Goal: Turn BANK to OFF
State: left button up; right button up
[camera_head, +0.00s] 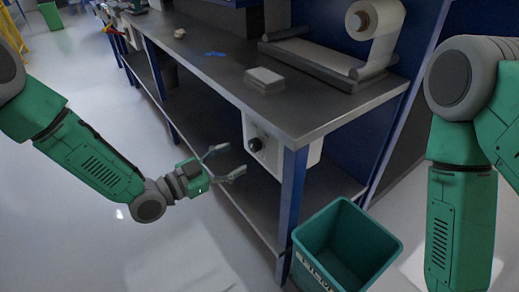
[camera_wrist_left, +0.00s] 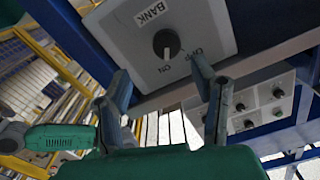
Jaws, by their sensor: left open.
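The BANK panel (camera_head: 275,153) is a pale plate below the front edge of the workbench, with a round black knob (camera_head: 255,145). In the left wrist view the panel (camera_wrist_left: 128,28) reads BANK, OFF and ON. The knob (camera_wrist_left: 166,43) has a pale mark that appears to point toward ON. My left gripper (camera_head: 234,160) is open and empty, just left of the knob and apart from it. In the wrist view its fingers (camera_wrist_left: 160,68) are spread, with the knob beyond the gap between them. My right gripper is out of view.
The workbench (camera_head: 220,75) has blue legs and a lower shelf. A film roll (camera_head: 388,18) on a holder and a grey stack (camera_head: 264,79) are on top. A teal bin (camera_head: 314,243) stands below right. Another panel (camera_wrist_left: 262,105) with several knobs shows in the wrist view.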

aim_at(250, 146)
pick_arm(q)
jog(key=w, duration=0.1)
jog(key=w+d+b, duration=0.1)
jog(key=w+d, duration=0.1)
jog(key=w, duration=0.1)
jog(key=shift+f, duration=0.25)
jog(key=d, duration=0.2)
jog(key=w+d, duration=0.1)
jog(key=shift+d+r+b, duration=0.1)
jog(key=shift+d+b, duration=0.25)
jog(key=shift+b, duration=0.05)
jog(key=shift+d, duration=0.25)
jog(key=shift+a, duration=0.35)
jog(key=shift+w+a, duration=0.1)
jog(key=shift+a, duration=0.45)
jog(key=c, duration=1.1)
jog(key=shift+d, duration=0.1)
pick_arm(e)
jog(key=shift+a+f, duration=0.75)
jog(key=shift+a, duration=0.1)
